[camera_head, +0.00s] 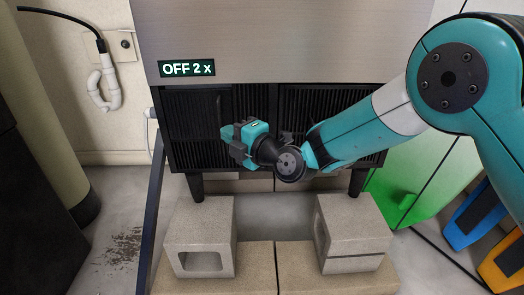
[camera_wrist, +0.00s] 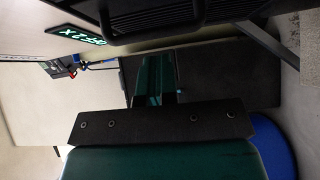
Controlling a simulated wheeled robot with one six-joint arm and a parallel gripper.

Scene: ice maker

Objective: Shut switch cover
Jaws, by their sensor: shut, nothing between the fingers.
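The ice maker's black grille front (camera_head: 195,115) fills the middle of the head view, below a metal panel (camera_head: 300,40) with a lit "OFF 2 x" sign (camera_head: 187,69). My gripper (camera_head: 236,146) is in front of the grille, pointing left and shut with nothing held. In the wrist view my gripper (camera_wrist: 155,75) is in the middle, and the sign (camera_wrist: 83,36) shows tilted at upper left. A small dark box with a red spot (camera_wrist: 64,69) is below the sign there; I cannot tell whether it is the switch. I cannot make out a switch cover in either view.
Concrete blocks (camera_head: 198,225) (camera_head: 352,225) stand below the ice maker. A dark slanted post (camera_head: 150,220) is left of it. A white pipe (camera_head: 105,85) runs on the left wall. A green panel (camera_head: 410,185) and blue and orange items (camera_head: 470,215) are at right.

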